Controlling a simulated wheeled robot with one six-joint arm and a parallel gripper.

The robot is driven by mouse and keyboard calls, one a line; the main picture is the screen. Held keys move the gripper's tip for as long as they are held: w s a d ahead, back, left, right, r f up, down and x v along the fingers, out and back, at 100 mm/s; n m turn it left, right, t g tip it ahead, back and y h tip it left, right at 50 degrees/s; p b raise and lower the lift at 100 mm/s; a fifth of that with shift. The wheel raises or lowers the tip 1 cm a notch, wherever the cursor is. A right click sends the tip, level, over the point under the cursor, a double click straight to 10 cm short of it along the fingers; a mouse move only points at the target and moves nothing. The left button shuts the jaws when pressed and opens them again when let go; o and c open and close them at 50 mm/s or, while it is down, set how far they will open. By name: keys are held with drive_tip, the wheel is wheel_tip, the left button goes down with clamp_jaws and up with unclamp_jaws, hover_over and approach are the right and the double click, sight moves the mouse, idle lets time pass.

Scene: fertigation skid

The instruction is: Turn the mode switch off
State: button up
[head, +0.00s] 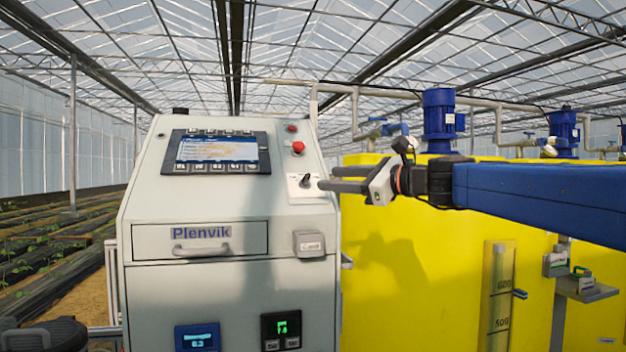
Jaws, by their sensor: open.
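The mode switch (305,181) is a small dark knob on a white plate (296,190), on the sloped right side of the grey control cabinet (150,215). Its exact pointing direction is too small to read. My gripper (325,180) comes in from the right, its two dark fingers pointing left and close to the switch. The fingers are apart with a narrow gap and hold nothing. Whether the tips touch the knob cannot be told from this view.
A red button (298,147) sits above the switch, and a display (216,149) is to the left. Below are a drawer (199,239) and a light grey box (308,243). A yellow tank (420,270) with blue motors (439,120) stands behind my arm.

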sight(308, 178)
drive_tip(key=x, duration=0.7)
drive_tip(key=shift+w+a, duration=0.15)
drive_tip(key=c, duration=1.1)
